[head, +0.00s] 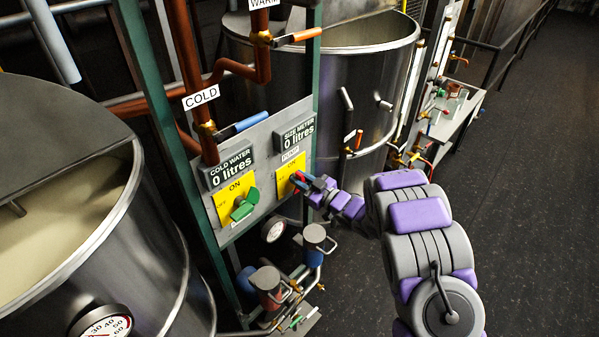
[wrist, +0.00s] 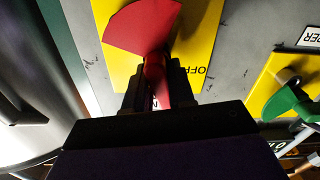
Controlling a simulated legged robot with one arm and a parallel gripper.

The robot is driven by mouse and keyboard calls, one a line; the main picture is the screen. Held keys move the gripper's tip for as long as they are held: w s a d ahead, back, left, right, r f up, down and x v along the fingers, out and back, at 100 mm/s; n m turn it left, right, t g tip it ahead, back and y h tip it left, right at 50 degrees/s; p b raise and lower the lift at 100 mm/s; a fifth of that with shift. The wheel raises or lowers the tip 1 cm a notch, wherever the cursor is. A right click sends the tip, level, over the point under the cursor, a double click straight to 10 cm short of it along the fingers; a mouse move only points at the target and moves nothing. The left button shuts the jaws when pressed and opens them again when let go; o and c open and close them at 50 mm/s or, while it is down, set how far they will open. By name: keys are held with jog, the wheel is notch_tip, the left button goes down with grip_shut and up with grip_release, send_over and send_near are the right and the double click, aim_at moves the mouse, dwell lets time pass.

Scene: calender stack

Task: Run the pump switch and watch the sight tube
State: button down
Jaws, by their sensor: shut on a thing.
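The pump switch is a red handle (head: 297,179) on a yellow plate (head: 291,170) under a small label that seems to read PUMP. My gripper (head: 304,184) reaches it from the right. In the wrist view the red fan-shaped handle (wrist: 142,25) stands over the yellow plate (wrist: 205,35), and the dark fingers of my gripper (wrist: 157,88) are shut on its narrow stem. OFF lettering shows beside the right finger. The SIZE METER display (head: 297,135) above reads 0 litres. I cannot pick out the sight tube for certain.
A green switch (head: 243,204) on a yellow plate sits left of the pump switch, below the COLD WATER display (head: 230,168) reading 0 litres. Steel vats (head: 352,85) stand behind and at left. Small pots and valves (head: 268,280) sit below the panel. The dark floor (head: 530,200) at right is clear.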

jog(key=shift+d+f+m+p, duration=0.1)
jog(key=shift+f+m+p, duration=0.1)
jog(key=shift+m+p, duration=0.9)
jog(key=c, duration=1.1)
grip_release()
jog(key=shift+w, duration=0.2)
jog(key=shift+o, duration=0.2)
jog(key=shift+r, duration=0.1)
jog(key=b+v, duration=0.1)
jog(key=v, duration=1.6)
jog(key=shift+d+b, duration=0.25)
jog(key=shift+b, duration=0.15)
jog(key=shift+s, duration=0.15)
dwell(2.6)
